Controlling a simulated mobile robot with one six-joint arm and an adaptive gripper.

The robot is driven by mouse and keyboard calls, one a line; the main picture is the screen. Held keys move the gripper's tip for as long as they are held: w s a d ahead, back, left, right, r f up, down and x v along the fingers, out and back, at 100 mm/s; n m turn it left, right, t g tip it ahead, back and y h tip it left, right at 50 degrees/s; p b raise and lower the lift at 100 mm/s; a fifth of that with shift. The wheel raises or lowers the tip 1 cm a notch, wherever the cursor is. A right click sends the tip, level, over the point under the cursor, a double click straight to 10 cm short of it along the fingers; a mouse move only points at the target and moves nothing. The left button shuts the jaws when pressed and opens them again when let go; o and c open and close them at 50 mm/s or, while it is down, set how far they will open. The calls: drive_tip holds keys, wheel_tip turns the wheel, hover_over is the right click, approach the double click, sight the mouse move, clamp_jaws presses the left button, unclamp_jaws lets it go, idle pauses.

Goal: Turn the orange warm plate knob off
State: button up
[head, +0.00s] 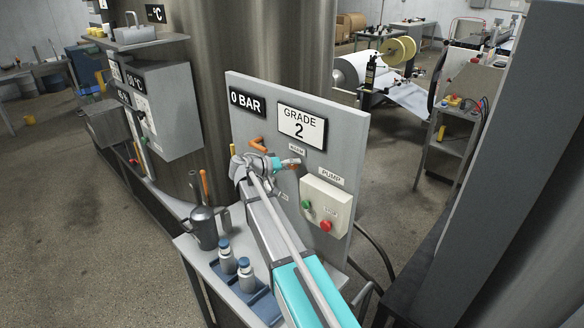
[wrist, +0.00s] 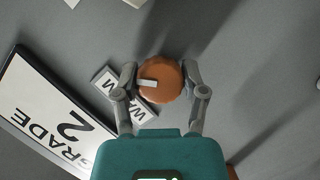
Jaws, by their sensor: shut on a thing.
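The orange warm plate knob (wrist: 160,84) is round, with a white pointer mark on its left half in the wrist view. It sits on the grey panel (head: 352,130), and a bit of orange shows in the head view (head: 294,162) just under the small warm label (head: 297,151). My gripper (wrist: 159,72) has one finger on each side of the knob and is shut on it. In the head view my gripper (head: 284,164) hides most of the knob.
A white box (head: 326,195) with a green and a red button is mounted right of my arm. Another orange handle (head: 258,144) sticks out up and left. A metal can (head: 204,228) and two bottles (head: 228,258) stand on the bench left of my arm.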

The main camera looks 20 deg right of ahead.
drive_tip(key=n+h+b, duration=0.1)
drive_tip(key=n, duration=0.1)
drive_tip(key=n+h+b, duration=0.1)
drive_tip(key=n+b, duration=0.1)
drive_tip(key=shift+f+g, duration=0.2)
drive_tip(key=shift+g, duration=0.2)
drive_tip(key=shift+r+n+h+b, duration=0.1)
drive_tip(key=shift+n+h+b, duration=0.4)
drive_tip(key=shift+n, duration=0.55)
drive_tip(key=shift+r+n+h+b, duration=0.1)
drive_tip(key=shift+n+h+b, duration=0.1)
drive_tip(key=shift+n+b, duration=0.65)
drive_tip(key=shift+n+t, duration=0.3)
drive_tip(key=o, duration=1.1)
drive_tip(key=shift+o, duration=0.2)
drive_tip(key=shift+r+m+p, duration=0.1)
drive_tip(key=shift+m+p, duration=0.3)
drive_tip(key=shift+p, duration=0.15)
